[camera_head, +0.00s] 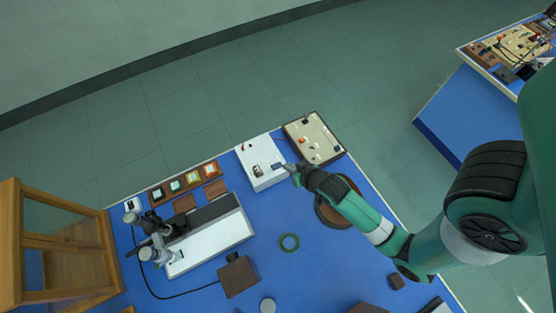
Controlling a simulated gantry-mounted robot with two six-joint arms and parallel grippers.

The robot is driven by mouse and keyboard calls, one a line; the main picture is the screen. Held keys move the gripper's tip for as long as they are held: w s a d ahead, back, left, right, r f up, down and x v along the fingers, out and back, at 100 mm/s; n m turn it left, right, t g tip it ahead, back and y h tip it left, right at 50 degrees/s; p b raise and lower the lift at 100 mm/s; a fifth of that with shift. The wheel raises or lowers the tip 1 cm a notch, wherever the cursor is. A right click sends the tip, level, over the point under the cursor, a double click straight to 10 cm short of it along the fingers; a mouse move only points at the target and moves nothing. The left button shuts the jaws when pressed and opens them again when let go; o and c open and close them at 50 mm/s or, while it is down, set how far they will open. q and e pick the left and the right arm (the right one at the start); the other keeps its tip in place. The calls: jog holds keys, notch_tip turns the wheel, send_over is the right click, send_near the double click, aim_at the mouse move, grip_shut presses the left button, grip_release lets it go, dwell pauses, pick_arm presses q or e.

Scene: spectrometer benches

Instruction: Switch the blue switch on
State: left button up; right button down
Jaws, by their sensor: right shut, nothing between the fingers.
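A white box (251,153) stands on the blue bench top, near the back edge. On its top are a dark reddish part and, by its right side, a small dark bluish part (276,166); it is too small to tell whether this is the blue switch or how it is set. My right gripper (290,170) is shut and empty, just right of the white box, with its tips close to the bluish part. I cannot tell whether they touch it. My left gripper is not in view.
A beige panel (322,150) with small parts stands behind my right gripper. A white-and-dark instrument (215,241), several sample blocks (191,178) and a wooden cabinet (62,238) stand to the left.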

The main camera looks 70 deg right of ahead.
jog(key=b, duration=0.3)
send_over(273, 164)
jog(key=s+a, duration=0.1)
jog(key=s, duration=0.2)
jog(key=f, duration=0.6)
jog(key=shift+w+a+f, duration=0.15)
jog(key=shift+w+f, duration=0.1)
jog(key=f, duration=0.1)
jog(key=f+b, duration=0.1)
jog(key=shift+a+f, duration=0.25)
jog(key=shift+f, duration=0.1)
jog(key=shift+w+f, duration=0.1)
jog(key=shift+f, duration=0.35)
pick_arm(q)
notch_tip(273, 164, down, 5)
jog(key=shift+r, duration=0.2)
